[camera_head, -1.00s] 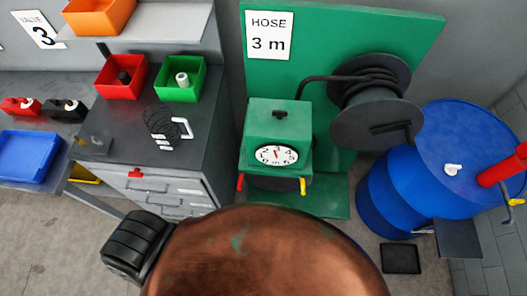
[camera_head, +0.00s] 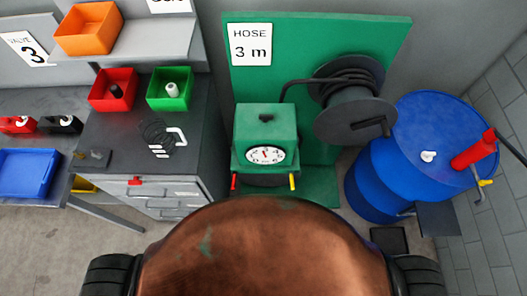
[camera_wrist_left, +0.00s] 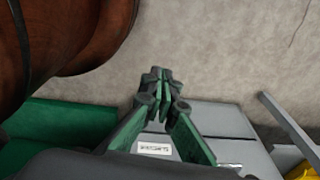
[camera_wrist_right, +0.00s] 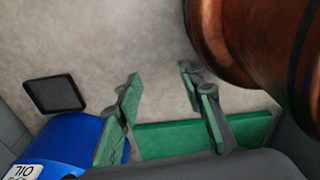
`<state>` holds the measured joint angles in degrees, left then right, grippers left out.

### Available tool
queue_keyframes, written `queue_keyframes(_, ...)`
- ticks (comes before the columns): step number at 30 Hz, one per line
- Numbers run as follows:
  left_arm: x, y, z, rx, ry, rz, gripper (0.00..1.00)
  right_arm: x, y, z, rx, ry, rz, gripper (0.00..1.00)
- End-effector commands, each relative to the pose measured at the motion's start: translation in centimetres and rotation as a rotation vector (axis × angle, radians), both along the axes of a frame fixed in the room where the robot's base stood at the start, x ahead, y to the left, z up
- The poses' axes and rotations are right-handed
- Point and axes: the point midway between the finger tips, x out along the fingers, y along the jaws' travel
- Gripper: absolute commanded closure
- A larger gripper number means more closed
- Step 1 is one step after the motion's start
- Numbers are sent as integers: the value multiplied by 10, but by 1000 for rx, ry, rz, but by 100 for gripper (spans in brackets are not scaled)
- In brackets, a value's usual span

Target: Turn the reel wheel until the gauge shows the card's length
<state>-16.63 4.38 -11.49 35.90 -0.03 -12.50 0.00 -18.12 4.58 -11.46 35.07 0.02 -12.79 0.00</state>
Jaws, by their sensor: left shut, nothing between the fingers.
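The hose reel (camera_head: 345,95) stands on a green board, its dark round wheel (camera_head: 345,124) facing out with a crank handle (camera_head: 370,126) on it. Black hose is wound on the reel and runs left to a green box (camera_head: 265,122). The box carries a white round gauge (camera_head: 265,154); its needle is too small to read surely. The card (camera_head: 250,44) reads "HOSE 3 m". My left gripper (camera_wrist_left: 162,78) is shut and empty above the floor. My right gripper (camera_wrist_right: 160,80) is open and empty. Neither gripper shows in the head view, and neither touches the reel.
A blue drum (camera_head: 385,185) with a red pump (camera_head: 473,152) stands right of the reel. A grey cabinet (camera_head: 105,145) with red and green bins stands left. A dark square pad (camera_wrist_right: 55,93) lies on the floor. A red and a yellow lever flank the gauge box.

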Motion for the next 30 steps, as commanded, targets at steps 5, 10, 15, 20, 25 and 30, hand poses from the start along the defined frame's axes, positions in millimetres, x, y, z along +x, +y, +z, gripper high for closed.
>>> queue_keyframes(5,-20,3,-4,4,26,4,100,9,0,-2,0,-10,2,64)
queue_keyframes(10,-24,5,-4,6,31,5,100,30,1,-1,2,-37,8,64)
queue_keyframes(15,-20,4,-4,5,26,4,100,33,2,-1,3,-42,9,64)
queue_keyframes(20,-12,4,-3,4,16,3,100,26,1,-1,2,-33,7,64)
queue_keyframes(25,-9,4,-3,4,11,3,100,26,-4,1,-2,-41,-2,64)
queue_keyframes(30,-10,4,-1,4,12,3,100,106,-33,33,-10,-215,-68,64)
